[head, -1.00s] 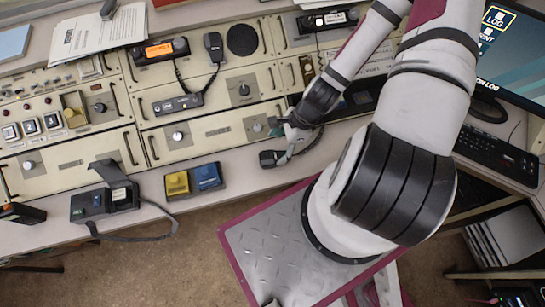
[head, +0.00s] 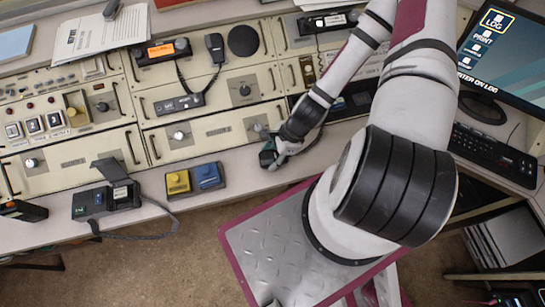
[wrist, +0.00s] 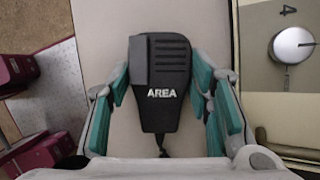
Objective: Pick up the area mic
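The area mic (wrist: 160,80) is a black hand mic with a ribbed grille and white AREA lettering, lying on the pale desk ledge in the wrist view. A cord leaves its lower end. My gripper (wrist: 163,92) is open, with its teal-padded fingers on both sides of the mic and narrow gaps showing. In the head view my gripper (head: 272,157) is low over the desk's front edge, and the mic is mostly hidden by it.
Another hand mic (head: 215,46) sits on the console panel. A yellow button box (head: 177,183) and a blue one (head: 208,176) stand left of my gripper. A black device with a cord (head: 104,197) lies farther left. A keyboard (head: 495,155) is at right.

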